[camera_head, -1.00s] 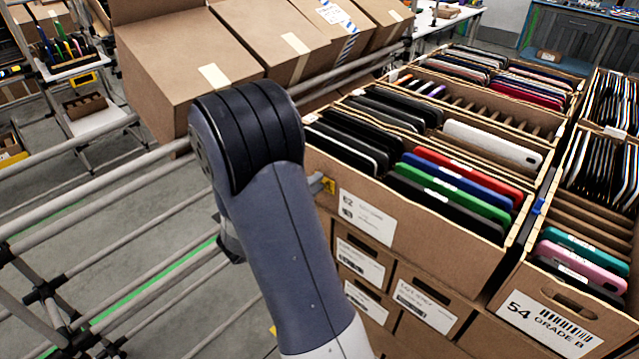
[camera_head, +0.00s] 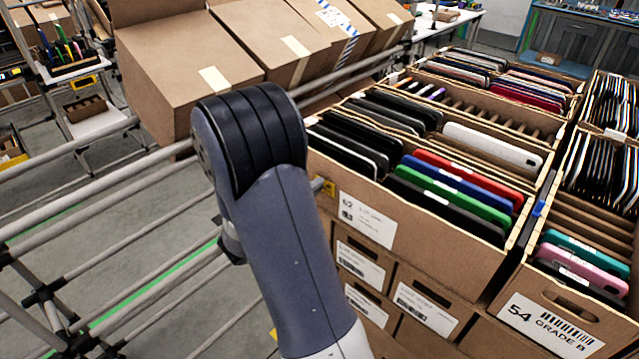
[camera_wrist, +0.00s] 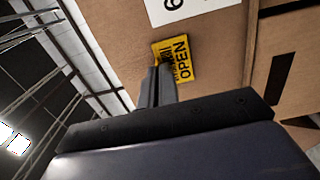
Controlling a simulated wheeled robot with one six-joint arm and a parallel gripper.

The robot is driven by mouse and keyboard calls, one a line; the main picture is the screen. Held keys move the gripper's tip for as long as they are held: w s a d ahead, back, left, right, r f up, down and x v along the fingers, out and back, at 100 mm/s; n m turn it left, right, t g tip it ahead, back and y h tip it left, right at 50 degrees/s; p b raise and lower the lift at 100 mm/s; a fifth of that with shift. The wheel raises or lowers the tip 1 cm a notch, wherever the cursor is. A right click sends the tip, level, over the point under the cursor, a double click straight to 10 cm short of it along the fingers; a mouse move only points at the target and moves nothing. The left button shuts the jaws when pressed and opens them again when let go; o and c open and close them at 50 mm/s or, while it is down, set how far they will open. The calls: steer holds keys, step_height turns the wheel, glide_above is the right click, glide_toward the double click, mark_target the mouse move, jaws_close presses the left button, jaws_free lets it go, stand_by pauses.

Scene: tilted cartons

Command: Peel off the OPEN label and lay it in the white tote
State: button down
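The yellow OPEN label (camera_wrist: 181,60) with black print is on the brown front of a carton. In the wrist view its left part is partly covered by my gripper's fingers. A small yellow patch of it (camera_head: 329,187) also shows in the head view, just right of my arm. My gripper (camera_wrist: 160,66) has its narrow dark fingertips at the left part of the label. The fingers look close together, but whether they are shut on the label is not clear. No white tote is seen.
The carton (camera_head: 440,232) with upright phones has a white printed label (camera_head: 367,220) beside the OPEN label. Another carton marked 54 GRADE B (camera_head: 552,325) stands at right. Tilted brown boxes (camera_head: 185,65) rest on a pipe rack (camera_head: 90,190) at left.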

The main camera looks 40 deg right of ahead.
steer(key=shift+a+f, duration=0.1)
steer(key=shift+a, duration=0.05)
steer(key=s+a+b, duration=0.1)
steer(key=a+b, duration=0.1)
steer(key=a, duration=0.5)
steer(key=shift+a, duration=0.35)
stand_by(1.2)
